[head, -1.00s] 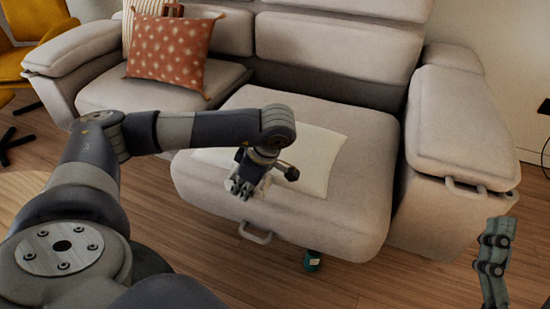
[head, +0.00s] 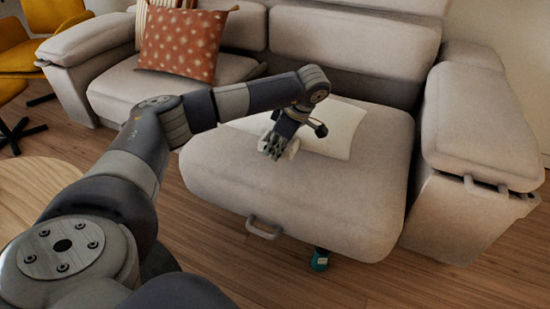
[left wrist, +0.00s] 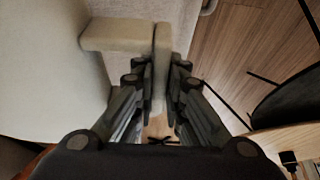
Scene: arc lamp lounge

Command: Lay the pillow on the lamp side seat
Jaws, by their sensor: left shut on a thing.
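The white pillow (head: 340,125) is over the right-hand seat (head: 330,200) of the grey sofa, toward its back. My arm hides part of the pillow, and I cannot tell whether it rests fully on the seat. My left gripper (head: 276,148) is at the pillow's near left side, shut on a pale part of it. In the left wrist view the fingers (left wrist: 161,95) pinch a cream strip (left wrist: 162,50) between them. My right gripper is out of view, and no lamp shows.
A red dotted cushion (head: 182,43) leans on the left-hand seat (head: 150,92). The sofa arm (head: 480,120) bounds the right. A round wooden table (head: 35,195) stands at left.

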